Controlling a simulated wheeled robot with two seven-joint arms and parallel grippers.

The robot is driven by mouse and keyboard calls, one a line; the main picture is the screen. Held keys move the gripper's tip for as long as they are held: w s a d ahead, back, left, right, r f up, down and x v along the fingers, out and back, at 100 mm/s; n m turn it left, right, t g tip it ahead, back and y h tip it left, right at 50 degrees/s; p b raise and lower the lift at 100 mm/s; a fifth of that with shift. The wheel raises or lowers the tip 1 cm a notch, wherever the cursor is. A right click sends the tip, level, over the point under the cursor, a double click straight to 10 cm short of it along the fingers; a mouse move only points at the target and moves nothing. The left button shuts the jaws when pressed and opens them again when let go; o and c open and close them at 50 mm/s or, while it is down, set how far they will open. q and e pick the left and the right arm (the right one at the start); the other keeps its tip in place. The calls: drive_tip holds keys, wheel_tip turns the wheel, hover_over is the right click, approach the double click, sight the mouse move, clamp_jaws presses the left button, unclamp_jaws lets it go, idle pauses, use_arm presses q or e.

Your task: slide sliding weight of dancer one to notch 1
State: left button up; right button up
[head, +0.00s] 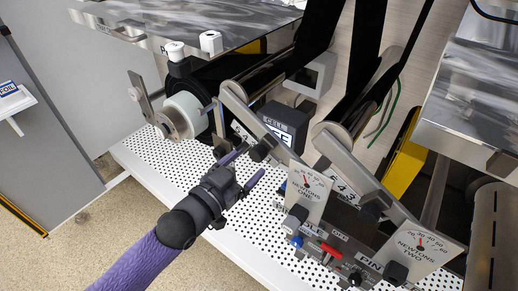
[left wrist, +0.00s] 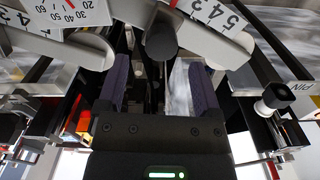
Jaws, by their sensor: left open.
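Dancer one is the grey slanted arm (head: 240,108) beside the gauge marked NEWTONS ONE (head: 306,190). Its dark sliding weight (head: 261,149) sits on the arm's lower half; I cannot read which notch it is at. In the left wrist view a dark round knob, which looks like this weight (left wrist: 161,42), lies between and just beyond my fingertips. My left gripper (head: 253,162) is open, its purple fingers pointing up at the weight from below left. It also shows in the left wrist view (left wrist: 160,70), with a gap around the knob. My right gripper is out of view.
Dancer two's arm (head: 350,165) and its gauge (head: 422,243) stand to the right. A white roll (head: 184,116) is at the left. A black web strip (head: 320,28) runs above. A panel with a red handle (head: 331,250) is below. The perforated white deck (head: 165,170) is clear at left.

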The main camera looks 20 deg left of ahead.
sight(255, 157)
use_arm(q)
drive_tip(key=b+x, duration=0.1)
drive_tip(key=x, duration=0.4)
drive_tip(key=shift+f, duration=0.1)
clamp_jaws()
